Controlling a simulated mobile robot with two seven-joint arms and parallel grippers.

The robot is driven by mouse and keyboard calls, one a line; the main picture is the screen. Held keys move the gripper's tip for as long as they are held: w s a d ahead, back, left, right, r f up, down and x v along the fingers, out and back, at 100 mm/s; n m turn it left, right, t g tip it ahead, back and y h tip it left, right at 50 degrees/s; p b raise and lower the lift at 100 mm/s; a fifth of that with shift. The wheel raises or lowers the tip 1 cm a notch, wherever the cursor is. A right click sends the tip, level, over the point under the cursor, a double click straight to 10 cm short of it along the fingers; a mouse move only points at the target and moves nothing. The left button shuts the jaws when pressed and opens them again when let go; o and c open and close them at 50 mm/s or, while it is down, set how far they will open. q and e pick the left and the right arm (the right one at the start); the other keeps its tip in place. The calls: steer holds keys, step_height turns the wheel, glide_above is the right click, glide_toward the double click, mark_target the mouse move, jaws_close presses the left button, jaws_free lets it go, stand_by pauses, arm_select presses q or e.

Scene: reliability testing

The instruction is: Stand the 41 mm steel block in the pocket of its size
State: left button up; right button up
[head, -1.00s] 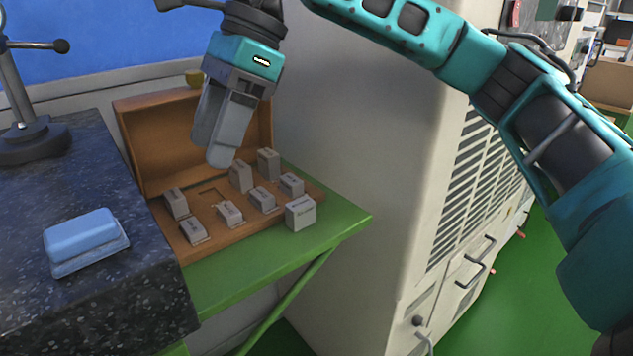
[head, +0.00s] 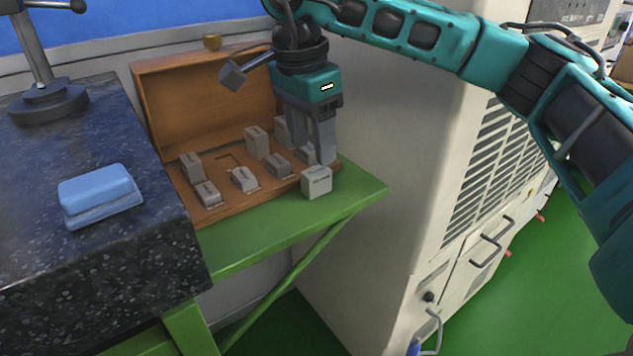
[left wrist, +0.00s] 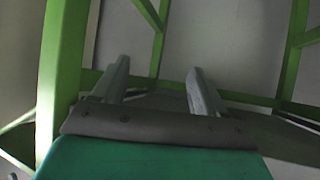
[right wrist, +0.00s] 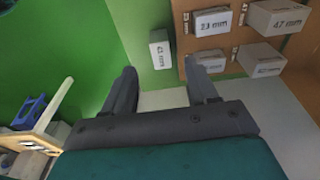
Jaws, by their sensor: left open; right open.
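The steel block (head: 316,181) stands on the green table at the right front corner of the wooden case. In the right wrist view the loose block (right wrist: 160,50) lies on green beside the case; its label seems to read 41 mm. An empty pocket (head: 229,160) shows in the case (head: 240,205) among the other blocks. My right gripper (head: 313,155) points down, open, just behind the loose block and over the case's right end. Its parted fingers (right wrist: 162,70) hold nothing. My left gripper (left wrist: 158,68) is open and empty, facing green table legs; the head view does not show it.
Several labelled blocks (head: 257,142) stand in the case, some hidden behind my right gripper. The raised case lid (head: 200,105) is behind them. A large pale cabinet (head: 400,180) stands close at right.

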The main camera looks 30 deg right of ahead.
mark_target(316, 171)
steer(key=f, duration=0.5)
steer(key=shift+w+d, duration=0.1)
steer(key=shift+d, duration=0.3)
steer(key=shift+c, duration=0.5)
jaws_close()
steer(key=shift+r, duration=0.1)
